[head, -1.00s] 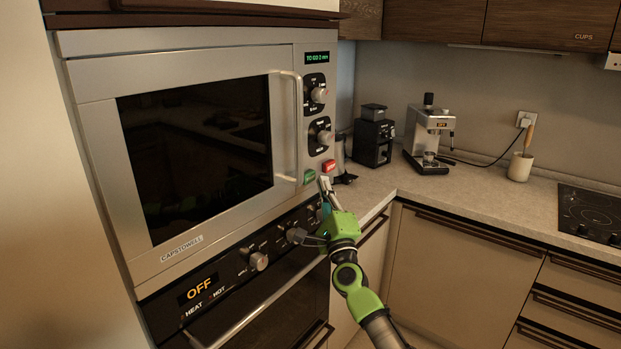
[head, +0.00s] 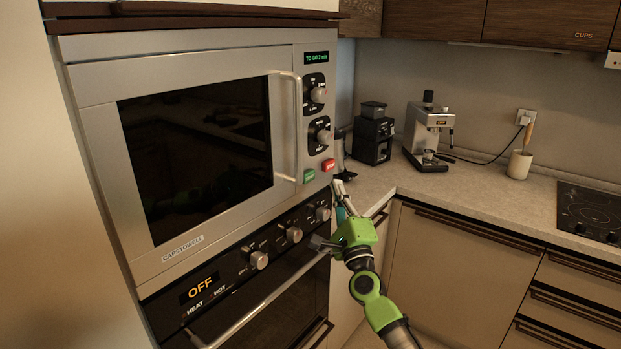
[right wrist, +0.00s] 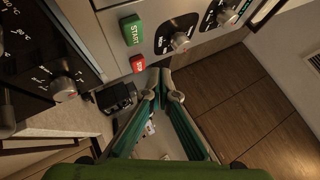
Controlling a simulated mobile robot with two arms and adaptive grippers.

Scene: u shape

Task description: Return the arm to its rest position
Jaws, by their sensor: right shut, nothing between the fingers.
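My right arm comes in from the lower right in the head view. Its green gripper (head: 341,186) is shut and empty, just below and to the right of the microwave's green start button (head: 309,175) and red stop button (head: 328,165), apart from both. In the right wrist view the gripper fingers (right wrist: 163,88) meet at their tips, below the green start button (right wrist: 132,30) and the red button (right wrist: 138,63). My left gripper is not in view.
The microwave (head: 185,240) sits above an oven whose display (head: 199,289) reads OFF. The oven handle (head: 262,302) sticks out beside my gripper. A coffee grinder (head: 373,138), an espresso machine (head: 428,135) and a utensil pot (head: 519,164) stand on the counter (head: 470,190).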

